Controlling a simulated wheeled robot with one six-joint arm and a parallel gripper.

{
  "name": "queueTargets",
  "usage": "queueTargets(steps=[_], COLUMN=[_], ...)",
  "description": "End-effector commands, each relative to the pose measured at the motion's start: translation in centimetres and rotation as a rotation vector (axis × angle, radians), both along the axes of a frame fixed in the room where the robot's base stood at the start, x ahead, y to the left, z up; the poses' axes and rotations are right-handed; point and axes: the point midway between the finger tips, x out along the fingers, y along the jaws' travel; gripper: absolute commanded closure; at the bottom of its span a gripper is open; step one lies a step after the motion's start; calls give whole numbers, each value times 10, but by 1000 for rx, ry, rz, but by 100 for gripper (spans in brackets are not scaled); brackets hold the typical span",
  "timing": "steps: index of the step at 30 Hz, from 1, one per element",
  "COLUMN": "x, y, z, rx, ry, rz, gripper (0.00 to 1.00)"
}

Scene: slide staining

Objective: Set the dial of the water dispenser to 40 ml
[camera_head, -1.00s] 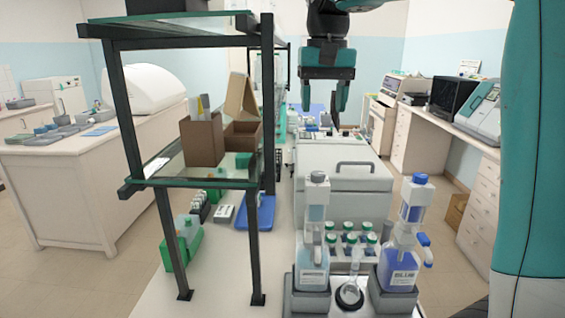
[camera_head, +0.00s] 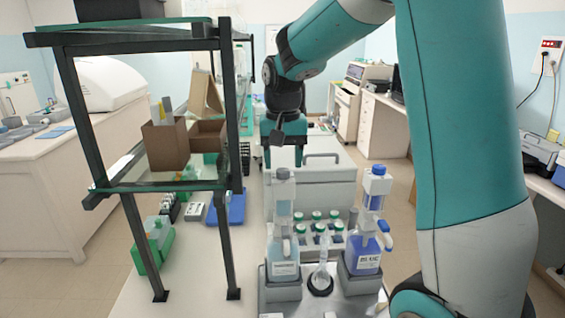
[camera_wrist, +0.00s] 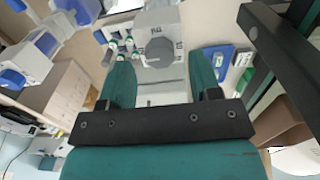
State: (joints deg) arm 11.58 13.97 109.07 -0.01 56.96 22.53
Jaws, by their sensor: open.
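The water dispenser (camera_head: 284,255) is a clear bottle of pale liquid with a grey top, standing upright in a grey holder at the front. In the wrist view its round grey dial (camera_wrist: 159,51) lies on a light grey top with small markings at both sides; I cannot read the setting. My gripper (camera_head: 284,156) points down just above this dispenser's top. In the wrist view my gripper (camera_wrist: 163,66) is open and empty, its teal fingers on either side of the dial, apart from it.
A blue-liquid dispenser (camera_head: 366,247) stands close on the right. A small flask (camera_head: 320,280) sits between them, with several green-capped bottles (camera_head: 318,228) behind. A glass-shelved black rack (camera_head: 232,205) stands to the left. A grey box (camera_head: 330,185) is behind.

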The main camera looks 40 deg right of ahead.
Motion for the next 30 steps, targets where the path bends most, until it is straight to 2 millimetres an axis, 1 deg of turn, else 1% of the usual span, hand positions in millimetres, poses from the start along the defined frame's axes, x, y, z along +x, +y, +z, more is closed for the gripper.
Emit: queueTargets(steps=[3, 6, 15, 16, 17, 18, 20, 21, 22, 30], x=[0, 0, 0, 0, 0, 0, 0, 0, 0, 0], y=[0, 0, 0, 0, 0, 0, 0, 0, 0, 0], z=[-13, -19, -22, -22, -22, -22, -22, -22, -22, -21], rx=[1, 0, 0, 0, 0, 0, 0, 0, 0, 0], ry=[3, 2, 0, 0, 0, 0, 0, 0, 0, 0], rz=[0, 0, 1, 1, 1, 1, 1, 1, 1, 21], gripper=[43, 43, 43, 47, 54, 63, 77, 86, 92, 92])
